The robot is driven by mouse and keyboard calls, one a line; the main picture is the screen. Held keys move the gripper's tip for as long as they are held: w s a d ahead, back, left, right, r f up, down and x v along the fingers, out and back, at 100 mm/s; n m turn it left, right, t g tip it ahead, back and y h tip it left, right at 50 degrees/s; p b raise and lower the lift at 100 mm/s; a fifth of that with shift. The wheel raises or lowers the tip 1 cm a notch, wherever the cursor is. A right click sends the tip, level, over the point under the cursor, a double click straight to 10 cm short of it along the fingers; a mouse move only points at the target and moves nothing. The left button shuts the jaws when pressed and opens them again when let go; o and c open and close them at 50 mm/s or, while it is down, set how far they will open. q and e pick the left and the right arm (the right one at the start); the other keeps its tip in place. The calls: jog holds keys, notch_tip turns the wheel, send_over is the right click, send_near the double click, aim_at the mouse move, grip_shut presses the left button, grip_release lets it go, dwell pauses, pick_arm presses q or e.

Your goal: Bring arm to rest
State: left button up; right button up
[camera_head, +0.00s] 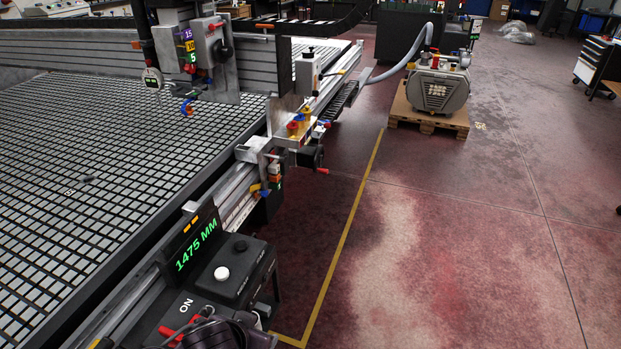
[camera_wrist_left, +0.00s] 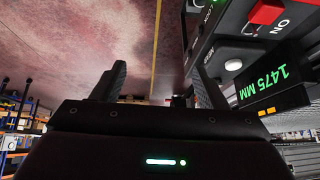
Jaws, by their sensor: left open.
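My left gripper (camera_wrist_left: 158,82) is open in the left wrist view, its two dark fingers apart with nothing between them. Part of my left arm shows at the bottom edge of the head view, in front of the control console. The console (camera_head: 236,272) has a white knob (camera_head: 221,273) and a green "1475 MM" display (camera_head: 196,245). In the left wrist view the display (camera_wrist_left: 280,85) and a red switch (camera_wrist_left: 268,12) appear upside down to the right of the fingers. My right gripper is not in view.
The vacuum grid table (camera_head: 80,170) fills the left, with a rail and clamps (camera_head: 300,130) along its edge. A vacuum pump (camera_head: 437,88) stands on a wooden pallet (camera_head: 428,120) at the back. A yellow line (camera_head: 345,235) marks the floor.

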pick_arm(q)
jog(key=s+a+r+n+g+y, duration=0.1)
jog(key=s+a+n+g, duration=0.15)
jog(key=s+a, duration=0.65)
notch_tip(320, 180, down, 28)
jog(key=s+f+g, duration=0.1)
jog(key=s+g, duration=0.1)
jog(key=s+a+f, duration=0.2)
jog(key=s+f, duration=1.6)
jog(key=s, duration=0.2)
jog(key=shift+a+m+g+y, duration=0.3)
jog(key=shift+m+g, duration=0.15)
